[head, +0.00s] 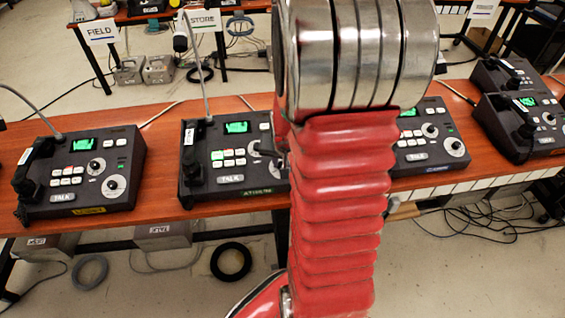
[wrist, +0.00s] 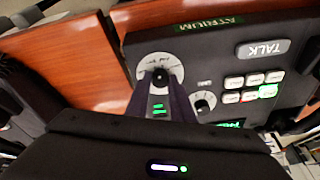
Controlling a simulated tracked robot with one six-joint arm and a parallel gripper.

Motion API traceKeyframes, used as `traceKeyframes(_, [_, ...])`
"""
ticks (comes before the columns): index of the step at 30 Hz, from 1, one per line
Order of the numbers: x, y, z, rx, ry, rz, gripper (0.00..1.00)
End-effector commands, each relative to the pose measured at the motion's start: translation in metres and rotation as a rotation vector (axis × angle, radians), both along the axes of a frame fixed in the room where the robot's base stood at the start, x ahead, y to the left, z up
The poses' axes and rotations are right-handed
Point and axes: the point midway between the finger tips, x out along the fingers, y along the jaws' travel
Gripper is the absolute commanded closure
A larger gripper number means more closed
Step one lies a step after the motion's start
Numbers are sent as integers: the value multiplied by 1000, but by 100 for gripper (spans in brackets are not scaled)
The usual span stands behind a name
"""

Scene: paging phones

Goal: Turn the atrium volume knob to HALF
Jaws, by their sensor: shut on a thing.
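The atrium phone (head: 222,185) is a dark desk unit with a green screen and a green ATRIUM label (head: 257,190), left of my arm in the head view. In the wrist view its label (wrist: 208,25) appears upside down at the top. My gripper (wrist: 162,80) is shut on the dark knob (wrist: 163,73) in the round pale dial (wrist: 147,67) near the phone's front corner. The fingers cover much of the knob, and I cannot read its pointer or the dial marks.
A second, smaller knob (wrist: 203,104) sits close beside the fingers. White buttons and a TALK key (wrist: 263,48) are further right. In the head view, similar phones stand left (head: 80,175) and right (head: 430,135) on the wooden table (head: 165,212).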

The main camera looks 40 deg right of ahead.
Motion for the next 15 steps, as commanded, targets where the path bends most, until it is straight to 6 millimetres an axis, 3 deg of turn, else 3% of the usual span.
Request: traceKeyframes(15, [1, 1, 0, 51, -35, -230, 100])
